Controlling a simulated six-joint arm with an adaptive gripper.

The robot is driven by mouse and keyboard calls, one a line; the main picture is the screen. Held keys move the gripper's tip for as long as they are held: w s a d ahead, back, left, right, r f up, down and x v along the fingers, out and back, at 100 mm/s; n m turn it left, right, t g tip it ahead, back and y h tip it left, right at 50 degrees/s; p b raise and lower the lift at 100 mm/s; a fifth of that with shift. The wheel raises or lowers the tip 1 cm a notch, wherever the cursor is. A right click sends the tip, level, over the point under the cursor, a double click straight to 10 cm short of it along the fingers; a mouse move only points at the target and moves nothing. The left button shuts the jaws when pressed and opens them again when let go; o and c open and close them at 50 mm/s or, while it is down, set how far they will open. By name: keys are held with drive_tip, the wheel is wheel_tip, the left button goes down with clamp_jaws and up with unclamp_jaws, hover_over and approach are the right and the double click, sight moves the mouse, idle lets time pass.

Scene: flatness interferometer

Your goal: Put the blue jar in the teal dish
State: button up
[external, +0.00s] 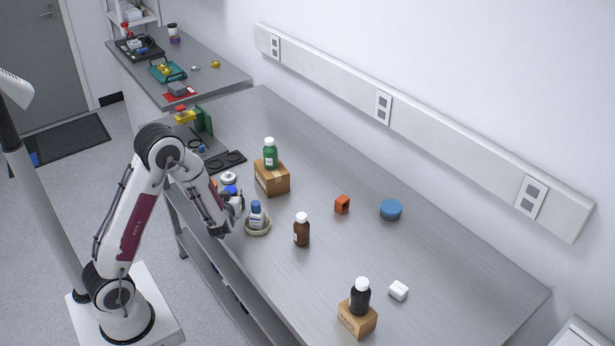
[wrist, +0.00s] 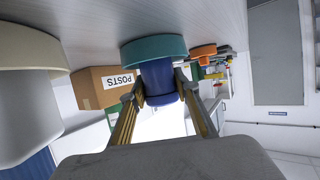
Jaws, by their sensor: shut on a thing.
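The wrist view is upside down, with the tabletop along its top. My gripper (wrist: 160,90) is shut on the blue jar (wrist: 158,78), one finger on each side. The teal dish (wrist: 153,48) stands on the table at the jar's base. The jar is upright, and its lower end is hidden behind the dish's rim, so it appears inside the dish; I cannot tell whether it touches the bottom. In the external view my gripper (external: 236,204) is at the bench's near edge, with the jar's blue top (external: 229,190) beside it. The teal dish is hidden there.
A cream dish (external: 257,230) holding a white bottle with a blue cap (external: 256,212) stands close beside my gripper. A cardboard box (external: 272,180) carries a green bottle (external: 270,153). A brown bottle (external: 302,230) stands farther right. The bench's right-hand middle has free room.

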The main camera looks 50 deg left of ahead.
drive_tip(key=shift+f, duration=0.15)
drive_tip(key=o, duration=1.1)
drive_tip(key=shift+s+d+r, duration=0.2)
drive_tip(key=shift+d+r, duration=0.15)
drive_tip(key=shift+d, duration=0.05)
drive_tip(key=shift+v, duration=5.55)
